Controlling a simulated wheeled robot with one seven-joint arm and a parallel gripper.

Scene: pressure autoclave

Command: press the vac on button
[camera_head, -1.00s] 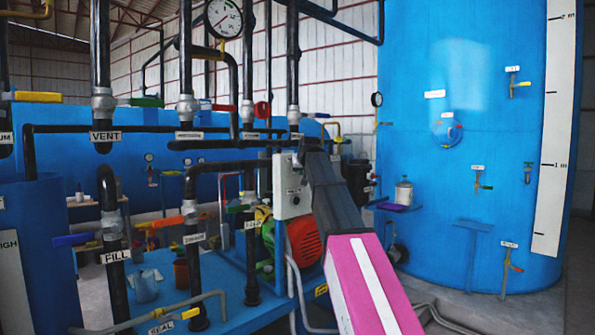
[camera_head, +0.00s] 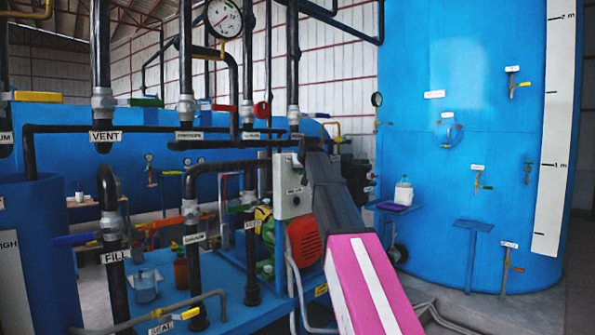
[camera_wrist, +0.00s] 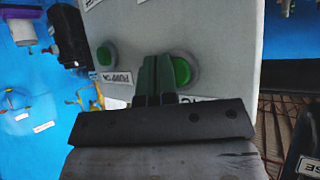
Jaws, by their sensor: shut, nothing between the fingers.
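The pale control box (camera_head: 287,205) stands in the middle of the head view, behind the end of my dark arm. In the wrist view its face (camera_wrist: 215,35) carries two green buttons. The left one (camera_wrist: 104,55) has a label reading PUMP ON. The right one (camera_wrist: 180,70) has a partly hidden label (camera_wrist: 200,99), probably the vac on label. My gripper (camera_wrist: 156,60) is shut and empty, its dark green fingers in front of the box, between the buttons and overlapping the right button's left edge. I cannot tell whether they touch the face.
Black pipes (camera_head: 251,265) with valves rise left of the box. A red motor (camera_head: 304,243) sits just below it. A large blue tank (camera_head: 450,80) fills the right. A purple-topped stand with a bottle (camera_head: 403,190) is between box and tank.

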